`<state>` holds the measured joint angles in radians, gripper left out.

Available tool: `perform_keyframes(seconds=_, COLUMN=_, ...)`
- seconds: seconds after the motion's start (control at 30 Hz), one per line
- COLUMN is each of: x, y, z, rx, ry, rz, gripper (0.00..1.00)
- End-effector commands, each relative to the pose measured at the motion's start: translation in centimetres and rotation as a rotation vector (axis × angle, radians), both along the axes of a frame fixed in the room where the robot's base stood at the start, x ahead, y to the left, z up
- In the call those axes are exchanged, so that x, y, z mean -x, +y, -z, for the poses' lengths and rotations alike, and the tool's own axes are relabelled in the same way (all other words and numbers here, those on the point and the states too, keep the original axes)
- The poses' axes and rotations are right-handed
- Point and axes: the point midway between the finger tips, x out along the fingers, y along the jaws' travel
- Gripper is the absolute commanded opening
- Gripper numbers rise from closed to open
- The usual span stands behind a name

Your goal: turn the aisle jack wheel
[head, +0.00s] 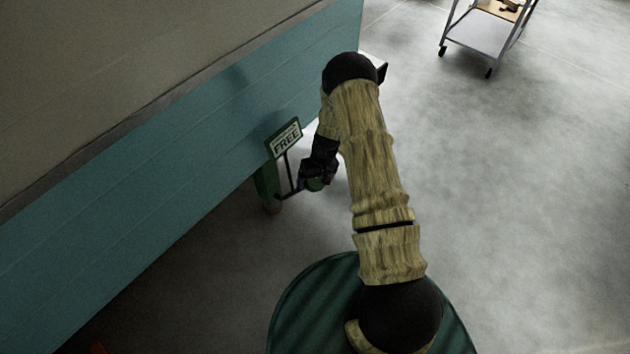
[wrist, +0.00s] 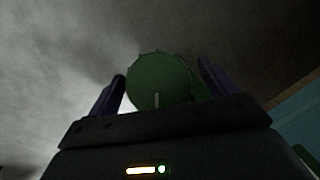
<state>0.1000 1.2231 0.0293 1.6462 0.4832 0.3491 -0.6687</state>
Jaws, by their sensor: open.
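The jack wheel (head: 315,184) is a small green disc low beside the camper's teal side. A green jack post (head: 268,185) stands left of it, with a sign (head: 285,139) reading FREE above. My gripper (head: 318,172) is directly at the wheel and partly covers it. In the wrist view the wheel (wrist: 160,80) is a green round with a notched edge, between my two open fingers (wrist: 163,90). Whether either finger touches it I cannot tell. The wheel's lower edge is hidden behind the gripper body.
The camper's teal wall (head: 150,190) runs along the left, close to my gripper. A grey wheeled cart (head: 485,32) stands at the top right with a small item on it. The grey concrete floor (head: 530,200) on the right is clear.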

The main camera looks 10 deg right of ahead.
Motion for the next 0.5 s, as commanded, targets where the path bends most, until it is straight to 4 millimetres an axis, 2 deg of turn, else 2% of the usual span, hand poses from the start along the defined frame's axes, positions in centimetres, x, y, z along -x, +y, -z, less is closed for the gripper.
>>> perform_keyframes(seconds=0.07, x=0.00, y=0.00, z=-0.03, rx=0.000, ry=0.000, rz=0.000, gripper=0.85)
perform_keyframes(seconds=0.3, x=0.01, y=-0.01, z=-0.05, rx=0.000, ry=0.000, rz=0.000, gripper=0.41)
perform_keyframes(seconds=0.5, x=0.01, y=-0.03, z=-0.06, rx=-0.003, ry=0.002, rz=0.006, gripper=0.41)
